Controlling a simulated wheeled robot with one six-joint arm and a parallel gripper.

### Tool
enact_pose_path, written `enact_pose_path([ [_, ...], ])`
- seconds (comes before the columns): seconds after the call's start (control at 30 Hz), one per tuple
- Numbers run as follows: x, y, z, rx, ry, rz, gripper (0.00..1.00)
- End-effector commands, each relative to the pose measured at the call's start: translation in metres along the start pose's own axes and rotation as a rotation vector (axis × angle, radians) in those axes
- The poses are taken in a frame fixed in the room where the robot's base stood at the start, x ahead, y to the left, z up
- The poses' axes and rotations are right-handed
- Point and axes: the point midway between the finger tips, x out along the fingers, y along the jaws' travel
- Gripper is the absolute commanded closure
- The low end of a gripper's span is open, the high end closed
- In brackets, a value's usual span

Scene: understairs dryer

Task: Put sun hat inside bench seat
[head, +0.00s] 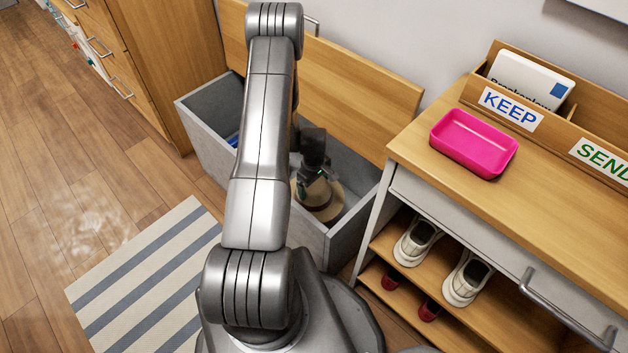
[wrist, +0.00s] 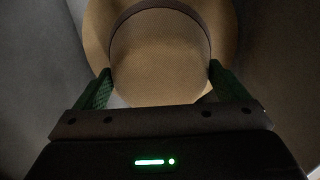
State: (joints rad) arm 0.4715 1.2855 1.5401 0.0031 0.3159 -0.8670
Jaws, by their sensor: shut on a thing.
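The sun hat (wrist: 160,60) is tan with a dark band and fills the upper middle of the wrist view. In the head view the sun hat (head: 317,203) shows low inside the open bench seat (head: 335,245), partly hidden by my gripper and arm. The bench seat is a grey box with its wooden lid (head: 350,85) raised against the wall. My gripper (wrist: 160,90) is shut on the hat, one green finger on each side of the crown. In the head view my gripper (head: 316,180) is down inside the box. I cannot tell whether the hat touches the bottom.
A blue thing (head: 233,140) lies in the left of the box. To the right, a shelf unit (head: 395,185) holds shoes (head: 418,240), a pink tray (head: 474,142) and a letter sorter (head: 525,112). A striped rug (head: 140,270) lies in front. A wooden cabinet (head: 170,60) stands at left.

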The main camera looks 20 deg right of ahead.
Motion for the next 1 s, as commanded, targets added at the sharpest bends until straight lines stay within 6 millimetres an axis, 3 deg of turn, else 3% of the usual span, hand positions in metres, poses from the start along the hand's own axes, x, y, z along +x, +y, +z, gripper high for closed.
enact_pose_path([
  [1.0, 0.125, 0.000, 0.000, 0.000, 0.000, 0.000, 0.44],
])
